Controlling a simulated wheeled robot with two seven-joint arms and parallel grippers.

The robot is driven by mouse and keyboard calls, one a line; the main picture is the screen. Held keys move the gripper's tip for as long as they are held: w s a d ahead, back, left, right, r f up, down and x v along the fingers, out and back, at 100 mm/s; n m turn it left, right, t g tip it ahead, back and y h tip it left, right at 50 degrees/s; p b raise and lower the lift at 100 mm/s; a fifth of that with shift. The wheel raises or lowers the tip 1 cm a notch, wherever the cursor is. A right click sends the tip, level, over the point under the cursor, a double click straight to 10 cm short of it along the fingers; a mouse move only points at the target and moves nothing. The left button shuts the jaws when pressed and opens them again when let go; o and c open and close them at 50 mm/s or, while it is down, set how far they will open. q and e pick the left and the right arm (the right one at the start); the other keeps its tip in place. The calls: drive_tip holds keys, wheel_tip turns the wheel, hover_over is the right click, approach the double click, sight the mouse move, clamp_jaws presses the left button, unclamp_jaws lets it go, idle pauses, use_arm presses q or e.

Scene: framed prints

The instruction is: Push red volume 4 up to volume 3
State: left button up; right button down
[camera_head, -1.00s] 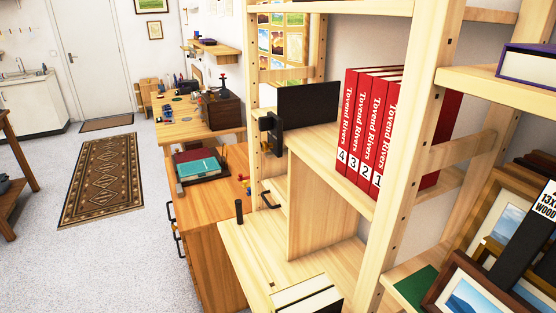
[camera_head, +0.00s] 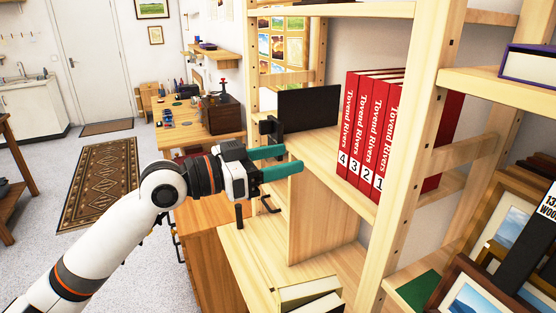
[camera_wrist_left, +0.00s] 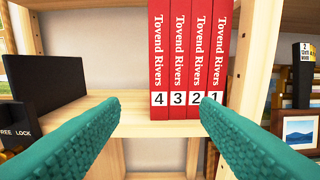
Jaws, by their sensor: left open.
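Red volume 4 (camera_head: 348,124) stands upright on the wooden shelf, leftmost in a row of red "Tovend Rivers" books. Volume 3 (camera_head: 362,127) stands just to its right, and no clear gap shows between them. In the left wrist view volume 4 (camera_wrist_left: 159,55) and volume 3 (camera_wrist_left: 179,55) look side by side. My left gripper (camera_head: 292,160) is open and empty, its teal fingers pointing at the shelf, left of the books and apart from them. My right gripper is not in view.
A black panel (camera_head: 309,108) stands on the same shelf left of the books, with bare shelf (camera_head: 315,148) between. A wooden upright post (camera_head: 416,120) is close right of the books. Framed pictures (camera_head: 470,295) stand at lower right.

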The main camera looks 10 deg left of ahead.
sight(344, 146)
use_arm(q)
drive_tip(key=shift+w+d, duration=0.1)
drive_tip(key=shift+w, duration=0.05)
drive_tip(key=p+x, duration=0.4)
drive_tip(key=x, duration=0.6)
drive_tip(key=shift+w+d, duration=0.15)
drive_tip(key=shift+w+d+f, duration=0.1)
drive_tip(key=shift+w+d, duration=0.3)
drive_tip(key=shift+d, duration=0.1)
clamp_jaws()
unclamp_jaws()
